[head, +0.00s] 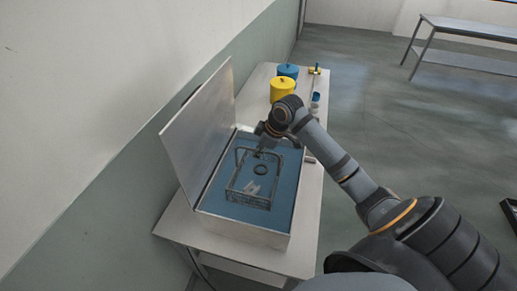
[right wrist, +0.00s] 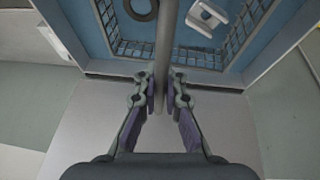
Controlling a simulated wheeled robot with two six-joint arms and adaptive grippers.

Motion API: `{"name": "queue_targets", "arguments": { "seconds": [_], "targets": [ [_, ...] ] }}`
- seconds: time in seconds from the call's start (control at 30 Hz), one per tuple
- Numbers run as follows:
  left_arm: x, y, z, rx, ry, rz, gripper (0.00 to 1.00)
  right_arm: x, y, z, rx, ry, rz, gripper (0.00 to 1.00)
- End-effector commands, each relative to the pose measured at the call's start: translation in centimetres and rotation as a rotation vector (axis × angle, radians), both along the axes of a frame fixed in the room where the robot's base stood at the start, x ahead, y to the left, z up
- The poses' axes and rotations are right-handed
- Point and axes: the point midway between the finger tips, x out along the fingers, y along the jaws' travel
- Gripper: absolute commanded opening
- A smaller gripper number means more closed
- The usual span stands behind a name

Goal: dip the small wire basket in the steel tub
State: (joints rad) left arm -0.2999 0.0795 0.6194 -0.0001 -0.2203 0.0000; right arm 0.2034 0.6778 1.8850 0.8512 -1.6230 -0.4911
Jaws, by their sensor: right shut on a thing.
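The steel tub (head: 240,231) stands on the table with blue inside and its lid (head: 198,130) up at the left. The small wire basket (head: 250,201) is inside the tub's outline, with a dark ring (head: 260,169) and a pale metal part (head: 252,187) in it. How deep it sits in the blue is hard to tell. My right gripper (head: 262,150) is over the tub. In the right wrist view, its fingers (right wrist: 164,95) are shut on the basket's grey handle bar (right wrist: 164,35), with mesh walls (right wrist: 198,57) beyond. My left gripper is not in view.
A wall runs along the left. A metal bench (head: 470,28) stands far right across open floor.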

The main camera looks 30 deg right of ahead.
Motion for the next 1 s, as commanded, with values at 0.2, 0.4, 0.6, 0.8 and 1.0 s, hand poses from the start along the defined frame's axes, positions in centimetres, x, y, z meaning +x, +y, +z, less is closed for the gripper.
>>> {"name": "queue_targets", "arguments": {
  "seconds": [0.2,0.4,0.6,0.8,1.0],
  "targets": [
    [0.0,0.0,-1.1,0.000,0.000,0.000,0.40,0.0,0.0,-2.1,0.000,-0.001,0.001,0.00],
    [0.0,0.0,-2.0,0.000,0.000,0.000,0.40,0.0,0.0,-3.9,0.000,-0.001,0.001,0.00],
    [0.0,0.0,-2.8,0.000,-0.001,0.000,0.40,0.0,0.1,-5.7,0.001,-0.002,0.000,0.00],
    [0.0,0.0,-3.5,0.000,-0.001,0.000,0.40,0.0,0.0,-7.1,0.001,-0.002,0.002,0.00],
    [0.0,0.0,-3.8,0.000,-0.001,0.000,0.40,0.0,0.0,-7.8,0.000,-0.002,0.001,0.00]
  ]
}}
